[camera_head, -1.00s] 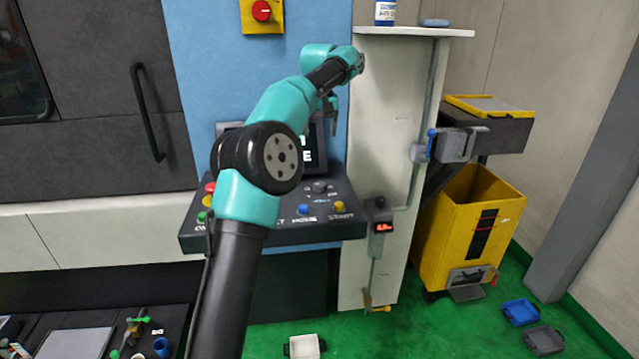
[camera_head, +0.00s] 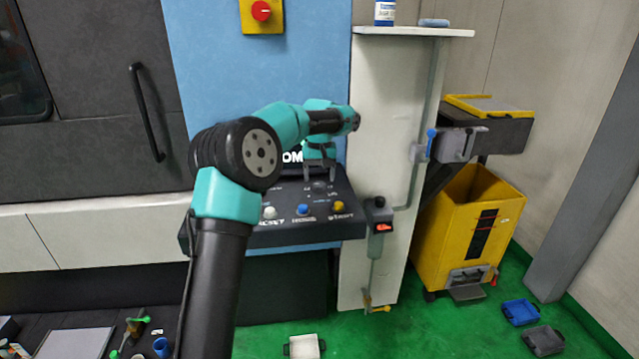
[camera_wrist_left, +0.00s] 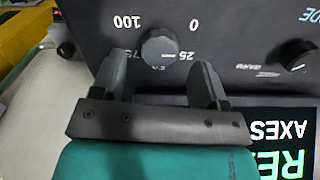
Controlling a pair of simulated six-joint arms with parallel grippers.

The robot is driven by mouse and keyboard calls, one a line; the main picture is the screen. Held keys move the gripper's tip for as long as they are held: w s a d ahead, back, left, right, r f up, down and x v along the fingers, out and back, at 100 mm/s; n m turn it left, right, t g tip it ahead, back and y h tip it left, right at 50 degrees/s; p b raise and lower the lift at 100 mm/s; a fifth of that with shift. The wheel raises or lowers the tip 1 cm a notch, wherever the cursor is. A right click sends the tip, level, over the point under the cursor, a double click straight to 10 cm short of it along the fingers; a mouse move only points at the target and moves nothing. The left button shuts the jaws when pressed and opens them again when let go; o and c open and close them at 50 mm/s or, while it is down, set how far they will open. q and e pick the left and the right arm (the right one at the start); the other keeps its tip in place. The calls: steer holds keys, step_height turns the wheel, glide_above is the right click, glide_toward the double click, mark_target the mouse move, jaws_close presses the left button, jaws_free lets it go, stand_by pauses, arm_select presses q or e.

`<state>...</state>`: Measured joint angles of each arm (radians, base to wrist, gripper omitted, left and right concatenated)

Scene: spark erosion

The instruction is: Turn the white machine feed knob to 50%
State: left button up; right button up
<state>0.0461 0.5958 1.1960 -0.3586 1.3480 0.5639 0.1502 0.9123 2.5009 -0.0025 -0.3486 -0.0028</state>
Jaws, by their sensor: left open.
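The feed knob is a dark round dial (camera_wrist_left: 160,47) on the black control panel (camera_head: 290,232). In the left wrist view the panel's lettering is upside down, with 0, 25 and 100 printed around the knob and a 75 partly hidden by a finger. My left gripper (camera_wrist_left: 160,62) is open, with one finger on either side of the knob and gaps visible. I cannot tell its height above the panel. In the head view the left gripper (camera_head: 319,176) points down over the knob (camera_head: 318,187). The knob's pointer setting is unclear. The right gripper is out of view.
White (camera_head: 270,212), blue (camera_head: 303,210) and yellow (camera_head: 338,207) buttons sit along the panel's front. A lit screen (camera_wrist_left: 275,140) stands behind the knob. A grey handset (camera_head: 379,225) hangs right of the panel. A yellow bin (camera_head: 440,240) stands farther right.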

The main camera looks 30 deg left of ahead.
mark_target(319, 188)
arm_select(q)
steer(key=shift+f, duration=1.5)
steer(key=c, duration=0.9)
